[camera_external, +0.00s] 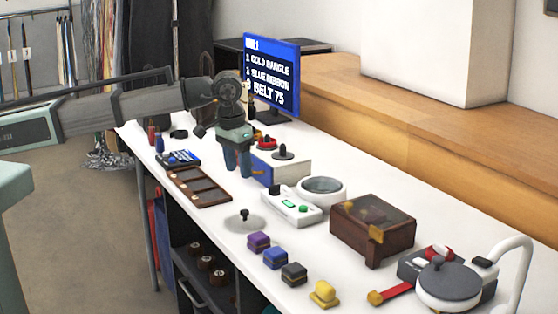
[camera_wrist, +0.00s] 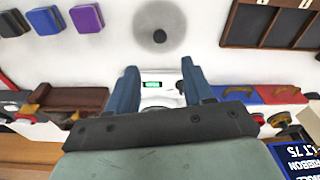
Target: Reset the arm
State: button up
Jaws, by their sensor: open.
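My gripper (camera_external: 237,170) hangs above the white table (camera_external: 190,220), pointing down, between the wooden tray and a blue-fronted box. In the wrist view its two blue fingers are spread with nothing between the tips (camera_wrist: 159,72). Beyond them shows a white device with a green display, farther below; it also stands on the table in the external view (camera_external: 291,206). The gripper looks clear of the tabletop and is holding nothing. My arm reaches in from the left.
Purple (camera_external: 259,243), blue, black and yellow boxes line the front edge. A brown chest (camera_external: 371,228) and a monitor (camera_external: 272,75) stand farther off.

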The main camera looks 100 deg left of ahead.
jog(key=s+d+f+m, duration=0.3)
jog(key=s+d+f, duration=0.2)
jog(key=d+f, duration=0.3)
jog(key=s+d+f+m, duration=0.2)
jog(key=s+d+f, duration=0.2)
jog(key=d+f, duration=0.35)
jog(key=s+d+f+m+h, duration=0.1)
jog(key=s+d+f+m, duration=0.5)
jog(key=s+d+f, duration=0.75)
jog(key=s+f+g, duration=0.2)
jog(key=s+f, duration=0.4)
jog(key=s, duration=0.4)
jog(key=s+a+f+g, duration=0.1)
jog(key=s+f+g, duration=0.2)
jog(key=s+f, duration=0.4)
jog(key=s+f+g, duration=0.2)
jog(key=s+f, duration=0.4)
jog(key=s, duration=0.8)
jog(key=shift+a+f+g, duration=0.2)
jog(key=shift+a+g, duration=0.1)
